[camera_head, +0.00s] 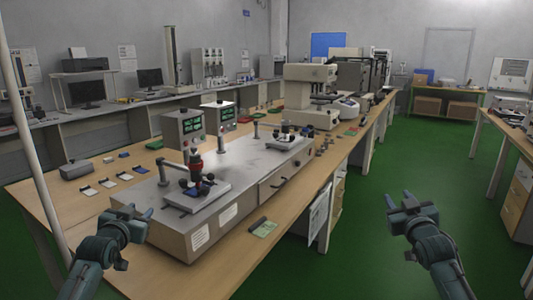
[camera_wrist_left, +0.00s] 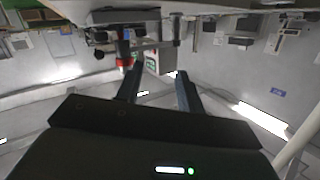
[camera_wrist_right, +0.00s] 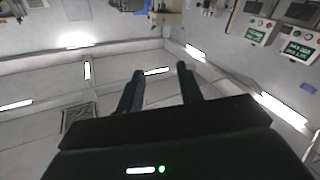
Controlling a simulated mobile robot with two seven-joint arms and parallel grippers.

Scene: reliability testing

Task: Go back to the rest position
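My left gripper (camera_head: 130,214) is raised in front of the near end of the workbench, at the lower left of the head view. In the left wrist view its two fingers (camera_wrist_left: 158,80) stand apart with nothing between them. My right gripper (camera_head: 407,202) is raised over the green floor, right of the bench. In the right wrist view its fingers (camera_wrist_right: 160,80) are also apart and empty. Both grippers are clear of the objects on the bench.
A long wooden bench (camera_head: 140,270) carries a grey test machine (camera_head: 235,185) with two display boxes (camera_head: 184,128). Small samples (camera_head: 107,183) lie at its left, and a small device (camera_head: 263,228) lies near its front edge. Green floor (camera_head: 365,235) is open to the right. Another table (camera_head: 515,138) stands far right.

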